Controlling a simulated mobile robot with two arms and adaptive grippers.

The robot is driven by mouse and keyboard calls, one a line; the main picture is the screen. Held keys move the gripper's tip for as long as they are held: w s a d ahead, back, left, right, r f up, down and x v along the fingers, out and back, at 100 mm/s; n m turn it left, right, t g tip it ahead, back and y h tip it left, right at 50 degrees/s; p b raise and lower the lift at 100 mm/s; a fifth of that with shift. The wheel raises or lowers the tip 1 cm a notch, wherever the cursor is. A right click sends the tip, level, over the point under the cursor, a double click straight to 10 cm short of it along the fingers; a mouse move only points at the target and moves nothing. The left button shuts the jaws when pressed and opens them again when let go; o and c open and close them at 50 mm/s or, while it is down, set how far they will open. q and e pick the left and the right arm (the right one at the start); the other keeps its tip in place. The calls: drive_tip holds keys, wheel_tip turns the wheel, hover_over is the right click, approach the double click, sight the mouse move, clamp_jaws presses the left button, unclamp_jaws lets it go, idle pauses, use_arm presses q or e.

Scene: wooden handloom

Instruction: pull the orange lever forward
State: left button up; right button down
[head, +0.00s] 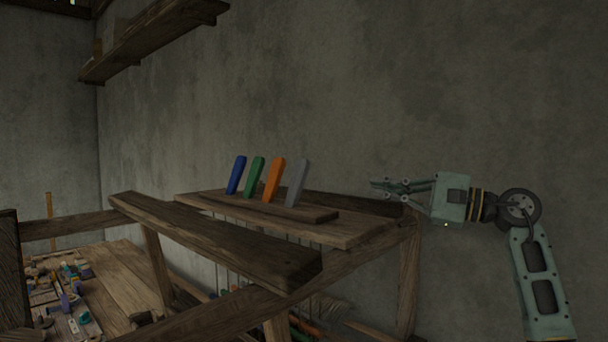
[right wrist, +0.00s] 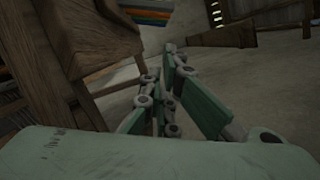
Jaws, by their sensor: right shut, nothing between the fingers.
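The orange lever (head: 273,180) stands on the loom's upper board in the head view, leaning slightly to the right at its top. It is third from the left in a row with a blue lever (head: 236,175), a green lever (head: 254,176) and a grey lever (head: 297,183). My right gripper (head: 374,186) is shut and empty, to the right of the levers and apart from them, pointing left. In the right wrist view its fingers (right wrist: 168,75) show beside loom timber. My left gripper is not in view.
The levers' board (head: 365,228) rests on the wooden loom frame. A thick beam (head: 215,240) crosses in front of it. A table (head: 125,270) with small clutter is at the lower left. A shelf (head: 150,38) hangs on the wall. Open space lies above the levers.

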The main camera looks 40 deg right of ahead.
sight(273, 182)
drive_tip(key=p+x, duration=0.3)
drive_tip(key=x, duration=0.3)
drive_tip(key=p+x, duration=0.4)
drive_tip(key=x, duration=0.2)
drive_tip(key=r+p+x, duration=0.1)
drive_tip(key=p+x, duration=0.3)
drive_tip(key=x, duration=0.2)
drive_tip(key=shift+s+a, duration=0.1)
drive_tip(key=shift+a, duration=0.1)
drive_tip(key=shift+w+a+f+p, duration=0.15)
drive_tip(key=shift+w+p, duration=0.2)
drive_tip(key=shift+w, duration=0.05)
drive_tip(key=shift+w+a+f+p, duration=0.15)
drive_tip(key=shift+w+p, duration=0.15)
drive_tip(key=shift+w, duration=0.15)
